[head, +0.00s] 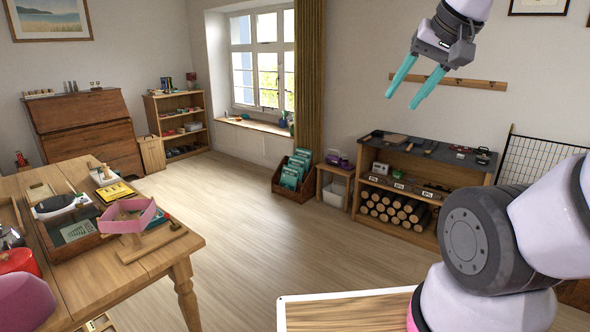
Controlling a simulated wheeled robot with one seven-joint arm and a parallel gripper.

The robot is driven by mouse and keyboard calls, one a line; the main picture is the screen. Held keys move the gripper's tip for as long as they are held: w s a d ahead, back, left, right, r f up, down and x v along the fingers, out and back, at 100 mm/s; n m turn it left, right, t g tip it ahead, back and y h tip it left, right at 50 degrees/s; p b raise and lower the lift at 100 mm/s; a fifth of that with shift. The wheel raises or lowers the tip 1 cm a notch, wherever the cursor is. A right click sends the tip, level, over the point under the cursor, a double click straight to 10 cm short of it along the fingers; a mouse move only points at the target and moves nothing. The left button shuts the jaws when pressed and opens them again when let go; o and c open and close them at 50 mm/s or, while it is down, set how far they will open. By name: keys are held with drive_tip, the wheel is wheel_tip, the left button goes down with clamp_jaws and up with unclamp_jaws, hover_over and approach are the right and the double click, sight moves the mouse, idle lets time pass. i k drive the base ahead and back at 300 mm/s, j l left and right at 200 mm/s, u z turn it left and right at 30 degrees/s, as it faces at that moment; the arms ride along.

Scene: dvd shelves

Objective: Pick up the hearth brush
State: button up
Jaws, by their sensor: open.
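My gripper (401,101) is at the upper right of the head view, its two teal fingers apart and pointing down and to the left. Nothing shows between them. I cannot make out the hearth brush with certainty. Several small items lie on the dark top of a low wooden shelf unit (437,223), including a flat brown item (395,138) and a thin dark item (430,147). They are too small to tell whether one is the brush. My gripper appears above that unit in the picture, apart from everything on it.
Logs (392,208) fill the unit's lower shelf. A black wire screen (535,160) stands to its right, and a small side table (335,180) and a crate of teal-covered items (293,174) to its left. A cluttered wooden table (165,255) is at left. The middle floor is clear.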

sight(376, 133)
drive_tip(key=i+z, duration=0.15)
drive_tip(key=i, duration=0.5)
drive_tip(key=i+z, duration=0.15)
drive_tip(key=i, duration=0.5)
drive_tip(key=i+z, duration=0.1)
drive_tip(key=i, duration=0.55)
drive_tip(key=i+j+z, duration=0.15)
drive_tip(key=i, duration=0.5)
drive_tip(key=i+u, duration=0.1)
drive_tip(key=i, duration=0.55)
drive_tip(key=i+l, duration=0.1)
drive_tip(key=i, duration=0.55)
drive_tip(key=i+l+u, duration=0.15)
drive_tip(key=i, duration=0.55)
